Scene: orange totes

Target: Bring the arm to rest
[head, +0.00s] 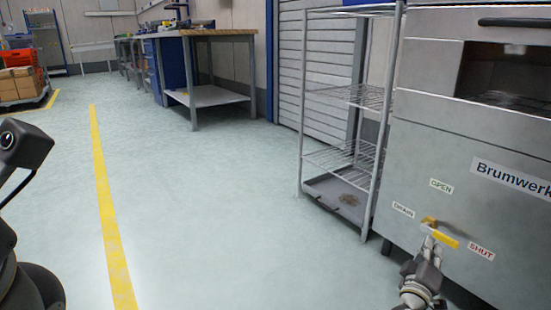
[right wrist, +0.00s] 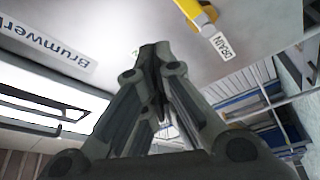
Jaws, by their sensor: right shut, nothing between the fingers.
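My right gripper (head: 430,246) is in the lower right of the head view, just below the valve on the steel machine's front. Its fingers are shut with nothing between them, as the right wrist view (right wrist: 160,62) also shows. The valve has a yellow handle (head: 445,239), which points right and slightly down towards the SHUT label (head: 481,251). In the right wrist view the handle (right wrist: 208,14) is above and right of the fingertips, with a gap in the picture. In the head view I cannot tell whether they touch. My left gripper is not in view.
The steel machine (head: 405,160) fills the right side. A wire shelf rack (head: 300,150) stands beside it. A workbench (head: 218,32) is farther back. Orange totes and cartons (head: 18,83) are at the far left. The floor (head: 215,200) with its yellow line is clear.

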